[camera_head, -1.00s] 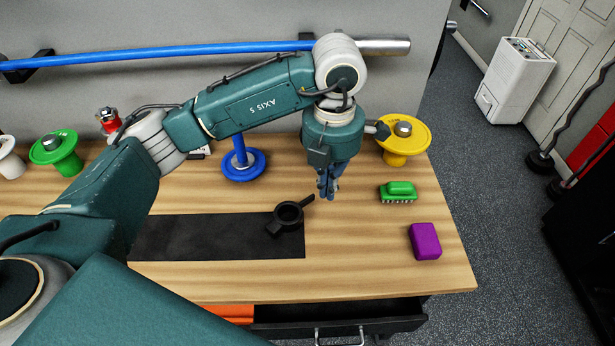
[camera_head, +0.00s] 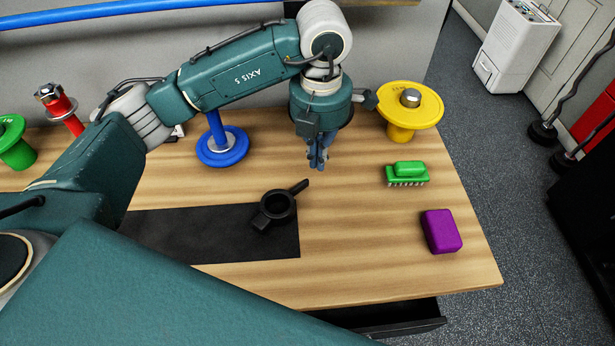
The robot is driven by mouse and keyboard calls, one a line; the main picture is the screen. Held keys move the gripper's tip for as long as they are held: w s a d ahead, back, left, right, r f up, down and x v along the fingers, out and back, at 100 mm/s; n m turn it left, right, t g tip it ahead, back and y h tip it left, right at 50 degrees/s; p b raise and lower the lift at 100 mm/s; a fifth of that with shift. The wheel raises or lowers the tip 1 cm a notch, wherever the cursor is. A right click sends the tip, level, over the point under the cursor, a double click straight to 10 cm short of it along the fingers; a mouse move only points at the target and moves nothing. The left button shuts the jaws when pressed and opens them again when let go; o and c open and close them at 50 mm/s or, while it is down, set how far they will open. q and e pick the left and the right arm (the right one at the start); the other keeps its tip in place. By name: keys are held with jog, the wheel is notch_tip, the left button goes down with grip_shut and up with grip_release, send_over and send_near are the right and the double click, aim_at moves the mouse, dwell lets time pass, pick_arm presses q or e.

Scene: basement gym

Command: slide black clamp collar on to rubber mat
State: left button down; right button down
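The black clamp collar (camera_head: 278,208) is a dark ring with a short lever. It lies over the far right corner of the black rubber mat (camera_head: 190,238). Most of the ring is over the mat, and the lever points up and right past the mat's edge onto bare wood. My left gripper (camera_head: 318,164) points down above the table, beyond and right of the collar. Its fingers look close together, with nothing seen between them, and are apart from the collar. My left arm hides the mat's left end. My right gripper is not in view.
A green brush (camera_head: 406,173) and a purple block (camera_head: 441,231) lie on the right. A yellow spool (camera_head: 408,110) and a blue stand (camera_head: 222,148) are at the back. Red and green items stand at left.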

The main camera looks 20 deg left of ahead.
aim_at(270, 214)
pick_arm(q)
jog(key=f+p, duration=0.1)
jog(key=f, duration=0.2)
jog(key=f+p, duration=0.1)
jog(key=f, duration=0.2)
jog(key=f+p, duration=0.1)
jog(key=f, duration=0.2)
jog(key=shift+s+a+f, duration=0.1)
jog(key=shift+s, duration=0.25)
jog(key=s+a+p, duration=0.1)
jog(key=s+p, duration=0.1)
jog(key=shift+s+a, duration=0.35)
jog(key=shift+s, duration=0.3)
jog(key=shift+w, duration=0.15)
jog(key=s+a+b, duration=0.1)
jog(key=s, duration=0.1)
jog(key=s+a+b, duration=0.1)
jog(key=s, duration=0.1)
jog(key=s+a+b, duration=0.1)
jog(key=s+a, duration=0.1)
jog(key=shift+s+f, duration=0.15)
jog(key=shift+s, duration=0.15)
jog(key=shift+s+a+r, duration=0.2)
jog(key=shift+s, duration=0.25)
jog(key=shift+w, duration=0.1)
